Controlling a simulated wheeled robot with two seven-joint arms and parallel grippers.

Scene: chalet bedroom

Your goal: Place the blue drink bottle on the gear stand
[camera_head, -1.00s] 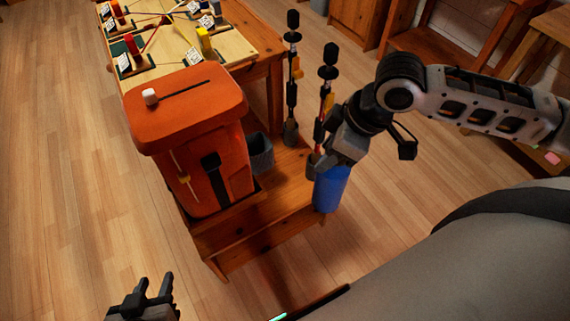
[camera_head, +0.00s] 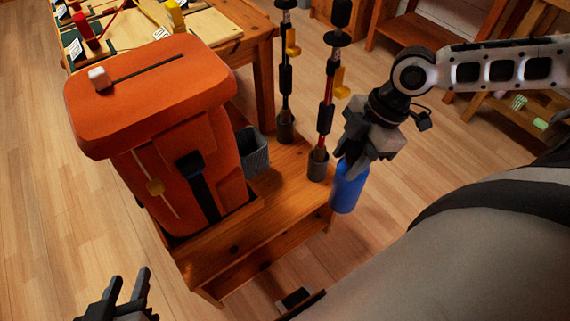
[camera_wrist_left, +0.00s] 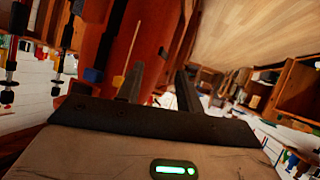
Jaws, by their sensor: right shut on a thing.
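The blue drink bottle (camera_head: 347,187) hangs upright from my right gripper (camera_head: 352,160), which is shut on its upper end. The bottle is just past the right edge of the wooden gear stand (camera_head: 268,232) in the head view; I cannot tell its exact height relative to the top. Its cap is hidden by the fingers. My left gripper (camera_head: 128,290) is low at the left, away from the stand, with its two fingers apart and nothing between them. Its fingers also show apart in the left wrist view (camera_wrist_left: 158,88).
On the stand are an orange backpack (camera_head: 150,90), a dark grey bin (camera_head: 252,152) and two upright poles in grey cups (camera_head: 318,166). Bare wood lies in front of the bin and cups. A table (camera_head: 215,28) with boards stands behind.

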